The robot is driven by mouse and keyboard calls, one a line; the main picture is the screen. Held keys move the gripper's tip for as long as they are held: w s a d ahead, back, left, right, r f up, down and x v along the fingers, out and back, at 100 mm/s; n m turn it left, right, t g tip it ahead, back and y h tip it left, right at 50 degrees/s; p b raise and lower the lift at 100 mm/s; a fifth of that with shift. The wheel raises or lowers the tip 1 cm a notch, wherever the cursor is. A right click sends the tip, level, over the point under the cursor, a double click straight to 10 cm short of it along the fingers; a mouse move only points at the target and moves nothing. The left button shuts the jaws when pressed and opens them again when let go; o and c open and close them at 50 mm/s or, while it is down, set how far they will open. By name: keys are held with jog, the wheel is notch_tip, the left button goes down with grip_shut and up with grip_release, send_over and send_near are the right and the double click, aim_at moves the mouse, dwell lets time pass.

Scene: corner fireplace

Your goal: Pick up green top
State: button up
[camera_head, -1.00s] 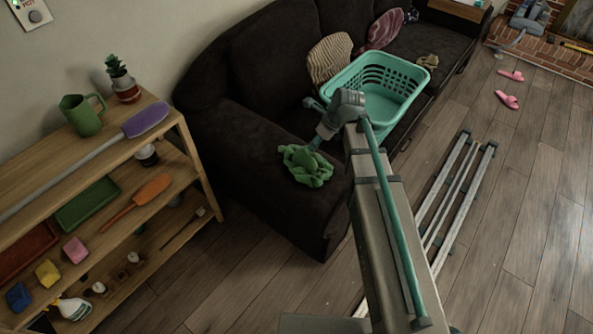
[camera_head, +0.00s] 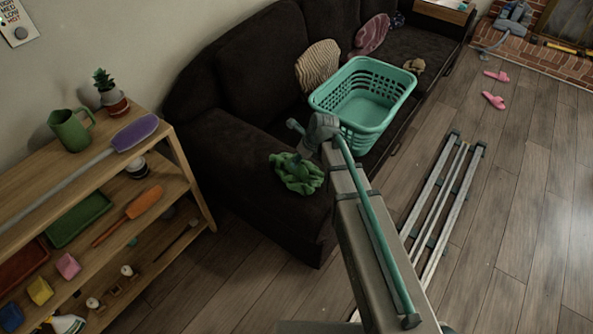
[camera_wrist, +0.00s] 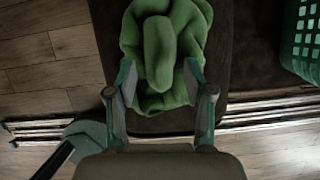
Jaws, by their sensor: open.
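The green top (camera_head: 298,174) lies crumpled on the near arm of the dark sofa (camera_head: 240,170). In the wrist view the green top (camera_wrist: 165,50) fills the upper middle, with a fold standing up toward the camera. My gripper (camera_wrist: 160,85) is open, its two fingers apart on either side of the lower part of the cloth. Whether the fingers touch the cloth I cannot tell. In the head view my gripper (camera_head: 297,160) is over the top and partly hides it.
A teal laundry basket (camera_head: 335,98) stands on the sofa seat beyond my gripper. A striped cushion (camera_head: 318,66) leans behind it. A wooden shelf (camera_head: 165,125) with several items stands at the left. The floor at right is mostly clear, with pink slippers (camera_head: 494,100).

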jog(key=shift+x, duration=1.55)
jog(key=shift+c, duration=0.3)
jog(key=shift+r, duration=0.1)
grip_shut()
